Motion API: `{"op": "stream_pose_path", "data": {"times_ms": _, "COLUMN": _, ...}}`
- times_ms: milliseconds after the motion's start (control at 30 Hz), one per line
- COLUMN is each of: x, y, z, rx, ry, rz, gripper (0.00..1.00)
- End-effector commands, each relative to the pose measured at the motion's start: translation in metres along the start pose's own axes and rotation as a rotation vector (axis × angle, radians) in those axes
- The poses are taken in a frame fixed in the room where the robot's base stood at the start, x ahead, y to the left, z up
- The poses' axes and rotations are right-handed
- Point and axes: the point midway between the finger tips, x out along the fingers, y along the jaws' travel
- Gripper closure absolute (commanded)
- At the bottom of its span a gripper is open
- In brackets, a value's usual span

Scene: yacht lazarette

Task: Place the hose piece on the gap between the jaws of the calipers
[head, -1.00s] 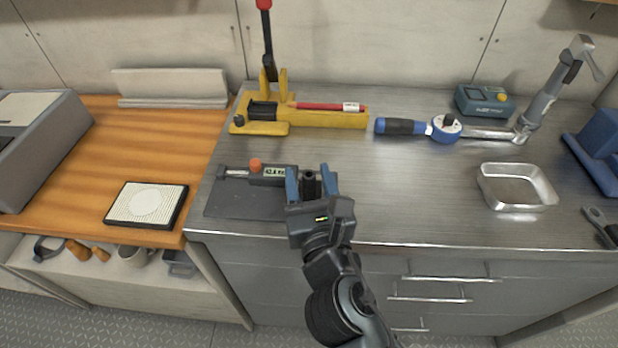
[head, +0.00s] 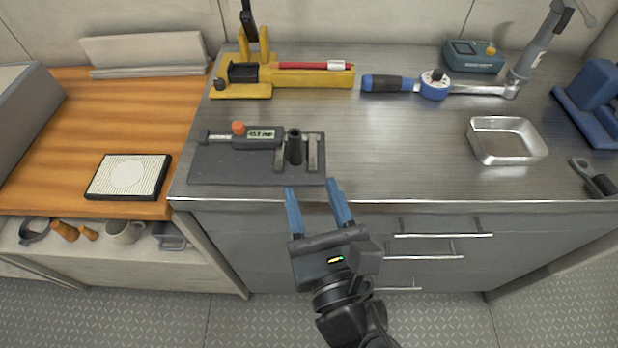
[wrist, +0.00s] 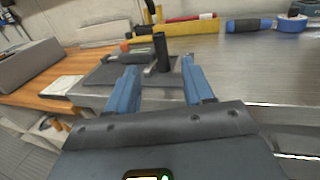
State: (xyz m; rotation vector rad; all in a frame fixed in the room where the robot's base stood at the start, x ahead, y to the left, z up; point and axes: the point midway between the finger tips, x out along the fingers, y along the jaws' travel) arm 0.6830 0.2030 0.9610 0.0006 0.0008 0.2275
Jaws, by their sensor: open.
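The hose piece (head: 294,147) is a short black tube. It stands upright between the two jaws of the calipers (head: 262,137), which lie on a dark grey mat (head: 230,170) on the steel worktop. In the wrist view the hose piece (wrist: 161,52) stands beyond my fingertips, upright and apart from them. My gripper (head: 311,190) has blue fingers, is open and empty, and is in front of the worktop's front edge. In the wrist view the fingers (wrist: 157,72) are spread with nothing between them.
Behind the mat are a yellow tool (head: 310,78) and a red marker (head: 310,66). A blue-handled ratchet (head: 395,84) and a metal tray (head: 507,160) are to the right. A textured pad (head: 128,177) lies on the wooden counter. The worktop's middle is clear.

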Motion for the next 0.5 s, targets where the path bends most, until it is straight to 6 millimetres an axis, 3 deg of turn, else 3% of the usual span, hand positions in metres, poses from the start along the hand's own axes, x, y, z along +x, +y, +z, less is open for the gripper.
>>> {"op": "stream_pose_path", "data": {"times_ms": 367, "x": -0.007, "y": -0.002, "z": -0.001, "rx": 0.019, "ry": 0.005, "rz": 0.000, "gripper": 0.48}}
{"op": "stream_pose_path", "data": {"times_ms": 500, "x": -0.027, "y": -0.019, "z": -0.020, "rx": 0.214, "ry": 0.058, "rz": -0.003, "gripper": 0.48}}
